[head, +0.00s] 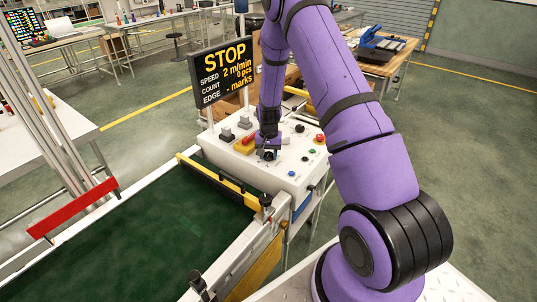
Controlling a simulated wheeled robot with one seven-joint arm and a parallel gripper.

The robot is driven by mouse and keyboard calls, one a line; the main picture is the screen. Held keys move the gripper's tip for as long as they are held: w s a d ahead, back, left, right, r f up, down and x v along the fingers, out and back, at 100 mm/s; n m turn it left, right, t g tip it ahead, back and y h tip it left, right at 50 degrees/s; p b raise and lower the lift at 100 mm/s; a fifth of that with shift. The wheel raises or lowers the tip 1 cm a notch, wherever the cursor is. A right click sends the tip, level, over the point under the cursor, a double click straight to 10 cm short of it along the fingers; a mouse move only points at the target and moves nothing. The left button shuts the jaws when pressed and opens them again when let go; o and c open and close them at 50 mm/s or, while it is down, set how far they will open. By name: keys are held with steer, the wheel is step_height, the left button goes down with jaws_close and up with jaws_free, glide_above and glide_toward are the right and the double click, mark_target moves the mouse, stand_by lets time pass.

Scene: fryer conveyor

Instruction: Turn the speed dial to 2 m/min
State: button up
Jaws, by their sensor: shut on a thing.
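The control panel (292,172) is a pale box at the end of the conveyor, with several knobs and buttons on top. My gripper (267,156) points down at the front of the panel and is shut on the speed dial, which it mostly hides. The dial's pointer and scale are too small and covered to read. The black display board (222,73) above the panel reads STOP, SPEED 2 m/min, COUNT 0 pcs and EDGE - marks.
The dark green conveyor belt (130,236) runs at lower left, with a yellow-and-black bar (215,178) across it. A red bar (72,208) stands on its left side. A red button (319,139) is at the panel's right. Workbenches stand behind.

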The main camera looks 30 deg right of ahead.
mark_target(268, 154)
steer(key=shift+n, duration=1.3)
steer(key=o, duration=0.9)
step_height(268, 154, up, 11)
steer(key=shift+f, duration=0.1)
